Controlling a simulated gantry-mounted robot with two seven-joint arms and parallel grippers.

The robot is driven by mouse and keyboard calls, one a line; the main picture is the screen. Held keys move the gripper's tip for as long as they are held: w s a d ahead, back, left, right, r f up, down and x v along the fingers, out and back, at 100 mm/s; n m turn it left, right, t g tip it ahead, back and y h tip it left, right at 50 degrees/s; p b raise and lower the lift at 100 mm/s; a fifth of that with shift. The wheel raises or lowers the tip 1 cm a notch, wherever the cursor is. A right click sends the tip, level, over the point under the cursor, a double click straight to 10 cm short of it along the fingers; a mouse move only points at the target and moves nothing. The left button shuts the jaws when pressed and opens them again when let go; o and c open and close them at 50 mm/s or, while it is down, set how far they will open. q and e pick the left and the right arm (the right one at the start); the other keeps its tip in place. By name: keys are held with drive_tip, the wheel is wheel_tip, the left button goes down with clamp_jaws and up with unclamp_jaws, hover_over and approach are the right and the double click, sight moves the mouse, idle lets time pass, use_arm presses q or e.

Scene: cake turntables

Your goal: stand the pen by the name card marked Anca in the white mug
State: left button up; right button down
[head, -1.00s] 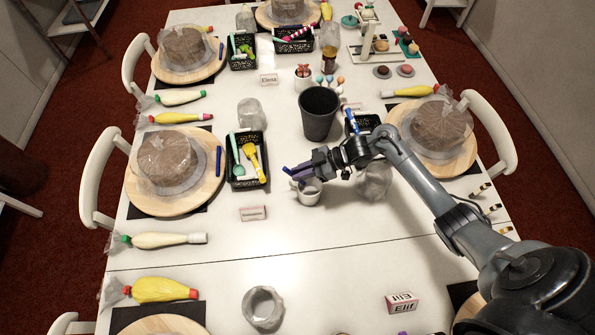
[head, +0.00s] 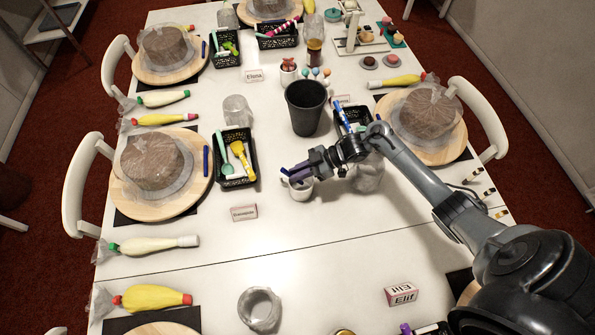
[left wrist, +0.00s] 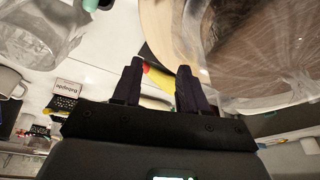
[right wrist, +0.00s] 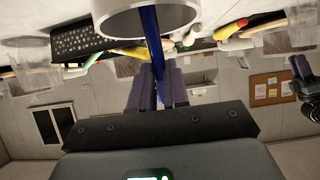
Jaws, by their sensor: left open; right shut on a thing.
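The white mug (head: 302,190) stands on the table near the middle, partly covered by my right gripper (head: 296,174) in the head view. In the right wrist view, my right gripper (right wrist: 157,85) is shut on a blue pen (right wrist: 152,48). The pen reaches across the rim of the white mug (right wrist: 112,22); I cannot tell whether its end is inside. My left gripper (left wrist: 155,85) is open and empty in the left wrist view, and outside the head view. No card legibly reads Anca; one card (head: 244,212) has text too small to read.
A dark cup (head: 306,108) stands behind the mug. A black basket with utensils (head: 236,180) is to its left, and a clear jar (head: 368,178) stands to its right under my right arm. Wrapped cakes on boards line both sides.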

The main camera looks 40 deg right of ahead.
drive_tip(key=c, duration=1)
unclamp_jaws()
drive_tip(key=shift+c, duration=0.2)
drive_tip(key=v, duration=1)
drive_tip(key=shift+s+d, duration=0.25)
drive_tip(key=shift+d, duration=0.05)
drive_tip(key=shift+r, duration=0.15)
